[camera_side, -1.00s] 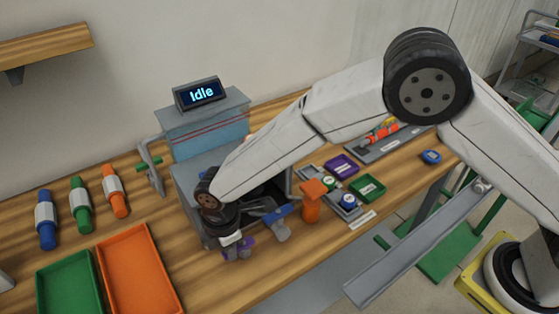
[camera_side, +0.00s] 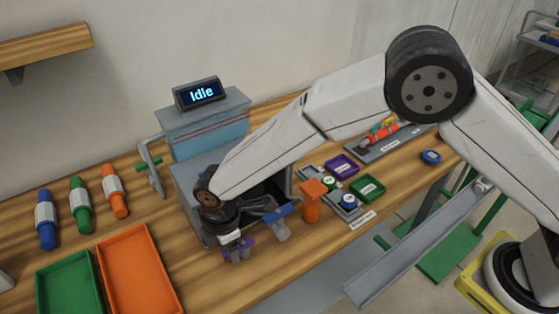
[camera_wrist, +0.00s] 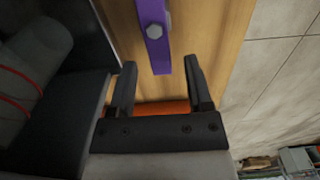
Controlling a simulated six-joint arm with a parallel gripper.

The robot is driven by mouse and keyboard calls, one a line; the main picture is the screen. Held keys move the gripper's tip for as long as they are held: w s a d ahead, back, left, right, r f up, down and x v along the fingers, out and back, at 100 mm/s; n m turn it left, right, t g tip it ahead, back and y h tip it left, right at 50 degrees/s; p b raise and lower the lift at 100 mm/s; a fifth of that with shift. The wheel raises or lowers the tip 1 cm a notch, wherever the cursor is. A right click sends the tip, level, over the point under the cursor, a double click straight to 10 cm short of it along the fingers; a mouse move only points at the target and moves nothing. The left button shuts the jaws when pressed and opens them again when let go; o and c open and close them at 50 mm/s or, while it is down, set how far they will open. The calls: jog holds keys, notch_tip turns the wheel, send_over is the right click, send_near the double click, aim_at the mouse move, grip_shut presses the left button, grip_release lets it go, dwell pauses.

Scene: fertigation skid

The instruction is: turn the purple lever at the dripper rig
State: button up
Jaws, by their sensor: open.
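The purple lever (camera_wrist: 154,35) shows in the wrist view as a flat bar with a grey bolt head. Its near end lies between the fingertips of my gripper (camera_wrist: 160,63), with a gap on each side. In the side view the purple lever (camera_side: 239,250) is at the front of the grey rig (camera_side: 190,185), partly hidden by my gripper (camera_side: 236,238). My gripper is open and holds nothing.
A blue lever (camera_side: 278,214) and an orange post (camera_side: 312,203) stand just right of my gripper. Orange (camera_side: 165,300) and green (camera_side: 45,290) trays lie to the left, with several coloured bottles (camera_side: 115,190) behind. The bench's front edge is close to the lever.

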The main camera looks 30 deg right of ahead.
jog(key=shift+r, duration=3.7)
jog(key=shift+d, duration=0.2)
jog(key=s+d+r+m+t, duration=0.15)
jog(key=d+m, duration=0.45)
jog(key=d, duration=0.7)
jog(key=s+d+r+m, duration=0.25)
jog(key=d+m, duration=0.35)
jog(key=d, duration=0.7)
jog(key=s+d+m+t, duration=0.1)
jog(key=s+d+m, duration=0.4)
jog(key=s+d, duration=0.2)
jog(key=shift+s+f+m, duration=0.3)
jog(key=shift+s+m, duration=0.1)
jog(key=shift+s, duration=0.1)
